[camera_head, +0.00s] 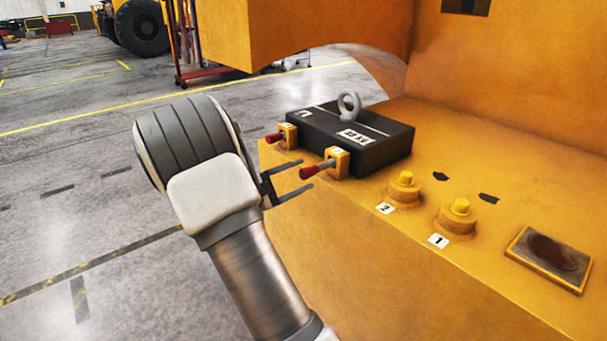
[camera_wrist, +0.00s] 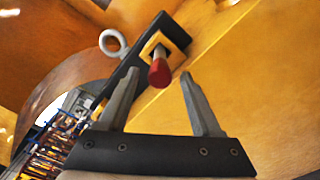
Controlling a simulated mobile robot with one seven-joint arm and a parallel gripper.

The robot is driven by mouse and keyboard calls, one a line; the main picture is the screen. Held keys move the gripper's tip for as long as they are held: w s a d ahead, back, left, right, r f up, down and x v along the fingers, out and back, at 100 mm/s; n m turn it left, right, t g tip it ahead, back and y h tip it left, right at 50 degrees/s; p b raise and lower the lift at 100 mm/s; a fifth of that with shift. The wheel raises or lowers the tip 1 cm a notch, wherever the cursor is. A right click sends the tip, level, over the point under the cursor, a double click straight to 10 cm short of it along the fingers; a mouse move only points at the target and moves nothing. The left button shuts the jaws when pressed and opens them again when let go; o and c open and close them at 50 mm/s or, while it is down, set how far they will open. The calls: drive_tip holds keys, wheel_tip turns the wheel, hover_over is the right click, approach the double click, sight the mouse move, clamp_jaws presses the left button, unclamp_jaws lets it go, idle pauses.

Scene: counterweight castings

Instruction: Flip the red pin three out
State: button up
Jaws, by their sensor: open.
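A red-tipped pin (camera_head: 309,172) sticks out of a small yellow bracket (camera_head: 338,161) at the near corner of the black block; the same pin's red end (camera_wrist: 160,73) shows in the wrist view. A second red-tipped pin (camera_head: 274,137) sits in another bracket (camera_head: 289,135) farther back. The marks on both brackets are too small to read. My gripper (camera_head: 306,174) is open, and its fingertips (camera_wrist: 159,74) appear on either side of the nearer pin's red end. Whether they touch it I cannot tell.
The black block (camera_head: 375,149) with a grey lifting eye (camera_head: 349,104) lies on the orange casting (camera_head: 530,165). Yellow-capped bosses marked 2 (camera_head: 404,190) and 1 (camera_head: 458,217) stand to the right, before a dark plate (camera_head: 549,260). Open floor (camera_head: 70,190) lies left.

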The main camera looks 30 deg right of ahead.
drive_tip(key=s+a+p, duration=0.1)
drive_tip(key=a, duration=1.4)
drive_tip(key=shift+a, duration=0.35)
drive_tip(key=shift+s, duration=0.15)
